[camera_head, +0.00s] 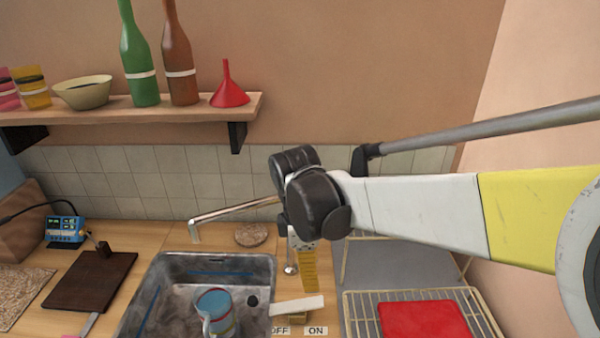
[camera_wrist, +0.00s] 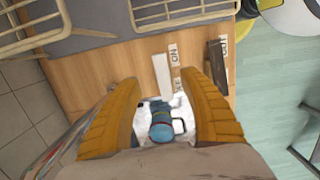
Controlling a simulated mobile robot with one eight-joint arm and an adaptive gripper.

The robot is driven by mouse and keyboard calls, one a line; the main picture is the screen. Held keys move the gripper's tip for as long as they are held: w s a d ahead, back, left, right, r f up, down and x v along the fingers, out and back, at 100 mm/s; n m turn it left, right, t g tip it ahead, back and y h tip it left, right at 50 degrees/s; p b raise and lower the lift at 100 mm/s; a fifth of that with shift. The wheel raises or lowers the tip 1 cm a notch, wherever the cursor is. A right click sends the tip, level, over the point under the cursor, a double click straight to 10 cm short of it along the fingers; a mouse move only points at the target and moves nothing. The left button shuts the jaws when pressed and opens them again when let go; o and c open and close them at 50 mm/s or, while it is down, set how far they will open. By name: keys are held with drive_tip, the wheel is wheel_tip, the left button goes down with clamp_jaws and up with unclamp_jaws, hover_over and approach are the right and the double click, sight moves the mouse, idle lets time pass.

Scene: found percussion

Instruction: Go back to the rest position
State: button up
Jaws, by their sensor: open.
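My gripper (camera_wrist: 166,88) shows in the wrist view as two ochre fingers spread wide apart, open and empty. In the head view my gripper (camera_head: 308,270) points down beside the right rim of the sink (camera_head: 262,268), partly hidden behind my black wrist joint. A blue mug (camera_head: 213,300) with a handle sits in the sink, to the left of my gripper. In the wrist view the mug (camera_wrist: 161,124) shows below and between the fingers, apart from them.
A faucet (camera_head: 235,208) reaches over the sink's back edge, close left of my wrist. A wire rack (camera_head: 362,315) with a red item (camera_head: 428,320) stands right. Above left, a shelf (camera_head: 190,107) carries bottles, a bowl and a red funnel. A dark board (camera_head: 90,281) lies left.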

drive_tip(key=s+d+r+m+t, duration=0.2)
drive_tip(key=s+d+m+t, duration=0.1)
drive_tip(key=s+d+m, duration=0.2)
drive_tip(key=s+d+r+m+t+y, duration=0.1)
drive_tip(key=s+d+r+m+t, duration=0.2)
drive_tip(key=s+d+m, duration=0.3)
drive_tip(key=d+m+t, duration=0.1)
drive_tip(key=d+m, duration=0.3)
drive_tip(key=m, duration=0.2)
drive_tip(key=shift+m, duration=0.3)
drive_tip(key=shift+y, duration=0.3)
